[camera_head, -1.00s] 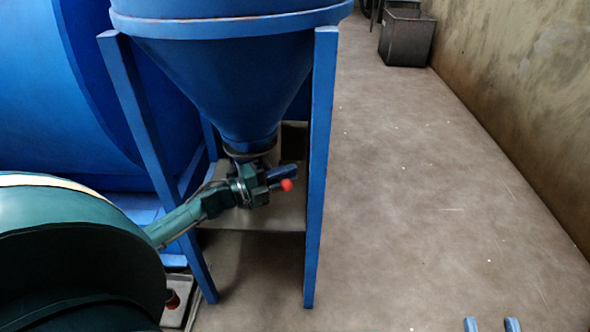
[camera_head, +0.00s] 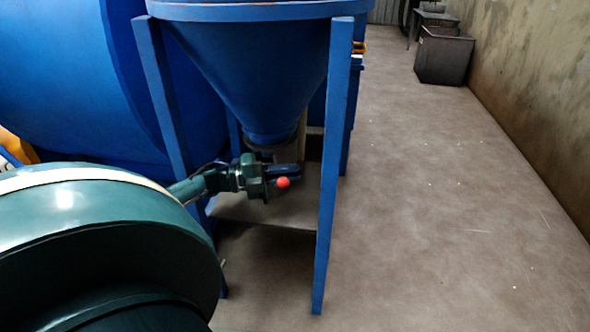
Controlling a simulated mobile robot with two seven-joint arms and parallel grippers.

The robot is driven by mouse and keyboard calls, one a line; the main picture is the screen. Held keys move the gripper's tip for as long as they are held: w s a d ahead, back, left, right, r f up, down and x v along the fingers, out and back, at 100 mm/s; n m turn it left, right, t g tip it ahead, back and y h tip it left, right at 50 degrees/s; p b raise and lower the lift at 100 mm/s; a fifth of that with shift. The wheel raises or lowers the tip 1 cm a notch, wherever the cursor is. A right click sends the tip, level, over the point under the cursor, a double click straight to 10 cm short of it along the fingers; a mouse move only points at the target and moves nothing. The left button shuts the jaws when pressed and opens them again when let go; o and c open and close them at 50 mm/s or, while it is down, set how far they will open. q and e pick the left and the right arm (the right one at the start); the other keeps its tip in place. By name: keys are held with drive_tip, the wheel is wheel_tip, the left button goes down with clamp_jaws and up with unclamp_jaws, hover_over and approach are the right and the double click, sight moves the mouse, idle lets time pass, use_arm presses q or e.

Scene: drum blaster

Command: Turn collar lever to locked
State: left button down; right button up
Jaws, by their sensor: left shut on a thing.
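The collar lever shows as a red ball knob (camera_head: 283,182) just below the narrow bottom of the blue hopper cone (camera_head: 262,95). My left gripper (camera_head: 286,172) reaches in from the left between the hopper's legs and is shut on the lever, with the knob at its dark blue fingers. The lever's shaft and most of the collar are hidden behind the gripper and wrist. I cannot read the lever's exact angle or any locked mark. My right gripper is out of view.
Blue frame legs stand close on both sides of the gripper, the right leg (camera_head: 332,170) nearest. A big blue drum (camera_head: 75,75) fills the left back. A dark metal bin (camera_head: 444,58) stands far off by the wall. The floor (camera_head: 440,220) on the right is clear.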

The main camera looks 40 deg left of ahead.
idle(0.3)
use_arm(q)
drive_tip(key=c, duration=1.5)
unclamp_jaws()
drive_tip(key=shift+o, duration=0.2)
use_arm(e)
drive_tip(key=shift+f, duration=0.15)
